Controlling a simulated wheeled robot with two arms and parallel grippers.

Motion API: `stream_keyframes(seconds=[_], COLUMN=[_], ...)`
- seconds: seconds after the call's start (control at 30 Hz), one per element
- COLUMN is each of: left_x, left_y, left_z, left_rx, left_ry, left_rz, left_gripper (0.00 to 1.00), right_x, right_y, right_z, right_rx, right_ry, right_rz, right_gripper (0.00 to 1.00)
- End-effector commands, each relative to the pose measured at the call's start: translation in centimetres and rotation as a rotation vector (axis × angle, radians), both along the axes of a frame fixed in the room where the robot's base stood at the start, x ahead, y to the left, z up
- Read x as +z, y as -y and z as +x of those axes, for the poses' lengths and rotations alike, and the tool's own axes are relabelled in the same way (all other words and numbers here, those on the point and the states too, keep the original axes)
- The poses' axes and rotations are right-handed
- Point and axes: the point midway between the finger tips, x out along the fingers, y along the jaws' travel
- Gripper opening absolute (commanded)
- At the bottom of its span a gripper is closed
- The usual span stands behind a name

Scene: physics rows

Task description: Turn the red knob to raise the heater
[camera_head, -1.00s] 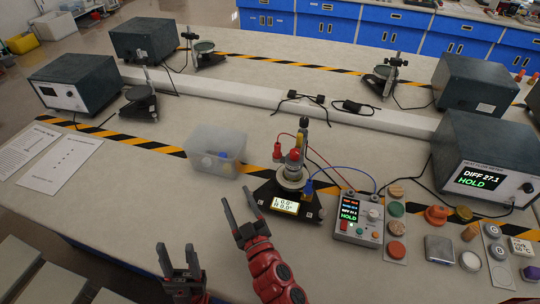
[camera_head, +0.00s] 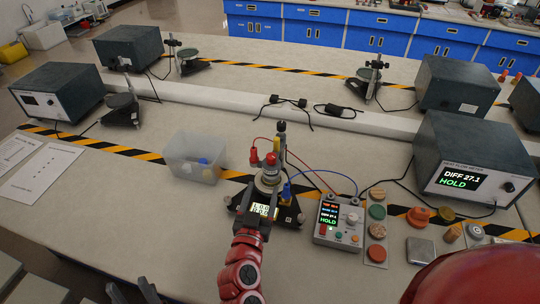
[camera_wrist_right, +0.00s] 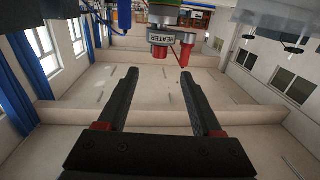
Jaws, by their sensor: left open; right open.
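The heater apparatus (camera_head: 270,178) stands on a black base at the bench's middle, with a red knob-like part (camera_head: 271,158) on its column and a red post (camera_head: 254,156) on its left. In the right wrist view the part labelled HEATER (camera_wrist_right: 161,36) carries a red round piece (camera_wrist_right: 160,52); another red piece (camera_wrist_right: 186,54) is beside it. I cannot tell for sure which is the knob. My left gripper (camera_head: 130,290) is open and empty at the bottom edge.
A control box (camera_head: 337,224) with a lit screen stands right of the apparatus, joined by cables. A clear bin (camera_head: 194,160) is on the left. A grey HOLD meter (camera_head: 473,160) is at right.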

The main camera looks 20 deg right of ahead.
Motion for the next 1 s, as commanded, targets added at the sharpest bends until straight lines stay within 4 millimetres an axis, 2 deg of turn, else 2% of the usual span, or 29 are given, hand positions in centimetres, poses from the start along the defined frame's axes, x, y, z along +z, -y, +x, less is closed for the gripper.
stream_keyframes(seconds=[0.03,0.4,0.53,0.7,1.0], left_x=[0.7,3.8,4.4,4.7,4.7], left_y=[0.0,0.0,0.0,0.0,0.0], left_z=[0.0,0.0,0.0,0.0,0.0], left_rx=[0.000,0.000,0.000,0.000,0.000], left_ry=[0.000,0.000,0.000,0.000,0.000], left_rz=[0.000,0.000,0.000,0.000,0.000], left_gripper=[0.50,0.50,0.50,0.50,0.50], right_x=[0.4,0.5,0.3,0.2,0.0], right_y=[0.7,4.5,5.4,6.1,6.2], right_z=[0.8,7.7,9.5,10.8,11.0], right_rx=[-0.008,-0.003,-0.001,0.001,0.002], right_ry=[-0.001,0.000,-0.001,0.000,-0.001], right_rz=[0.002,-0.001,0.000,0.001,0.000], right_gripper=[0.67,0.67,0.67,0.67,0.67])
